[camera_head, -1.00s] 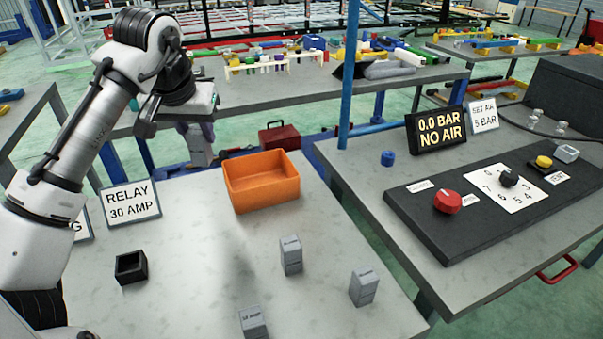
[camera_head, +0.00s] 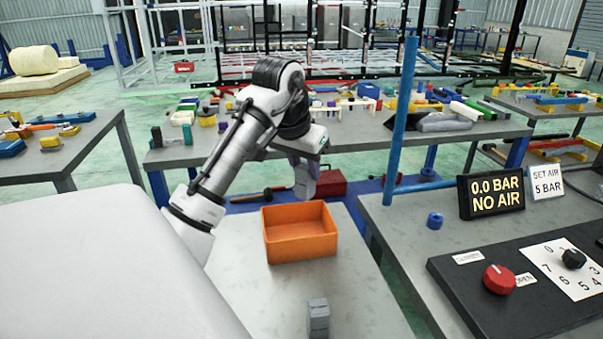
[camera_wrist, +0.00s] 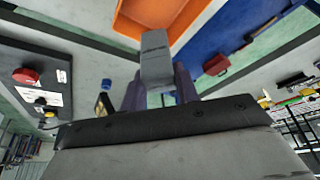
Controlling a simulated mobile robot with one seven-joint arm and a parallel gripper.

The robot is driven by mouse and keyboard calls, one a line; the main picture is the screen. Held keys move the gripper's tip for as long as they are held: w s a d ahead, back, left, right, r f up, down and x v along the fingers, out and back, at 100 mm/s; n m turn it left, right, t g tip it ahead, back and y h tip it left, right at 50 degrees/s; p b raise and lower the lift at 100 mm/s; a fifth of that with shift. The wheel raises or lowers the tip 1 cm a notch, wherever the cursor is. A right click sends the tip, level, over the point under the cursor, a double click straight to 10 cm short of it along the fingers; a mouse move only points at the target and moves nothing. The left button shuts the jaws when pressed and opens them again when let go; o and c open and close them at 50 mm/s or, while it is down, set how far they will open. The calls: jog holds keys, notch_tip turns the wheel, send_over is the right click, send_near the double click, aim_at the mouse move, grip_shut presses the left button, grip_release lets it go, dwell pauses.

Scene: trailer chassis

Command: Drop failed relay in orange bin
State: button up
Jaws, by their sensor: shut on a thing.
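My gripper (camera_head: 304,178) is raised above the back edge of the grey table, at the far rim of the orange bin (camera_head: 300,250). It is shut on a grey relay (camera_wrist: 156,62), which hangs below the fingers in the head view. In the wrist view the relay sits between the purple-grey fingers, and the orange bin (camera_wrist: 160,14) lies past it. The bin stands on the table and the part of its inside that I see is empty. Another grey relay (camera_head: 318,318) stands upright on the table in front of the bin.
A panel with a red knob (camera_head: 499,280) and a "0.0 BAR NO AIR" display (camera_head: 491,194) is on the right table. A blue post (camera_head: 403,120) rises between the tables. A red toolbox (camera_head: 331,183) stands behind the bin.

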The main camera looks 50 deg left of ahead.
aim_at(305, 185)
jog(key=shift+f+b, duration=1.7)
jog(key=shift+f, duration=0.65)
jog(key=o, duration=1.1)
jog(key=v, duration=1.4)
jog(key=shift+w, duration=0.1)
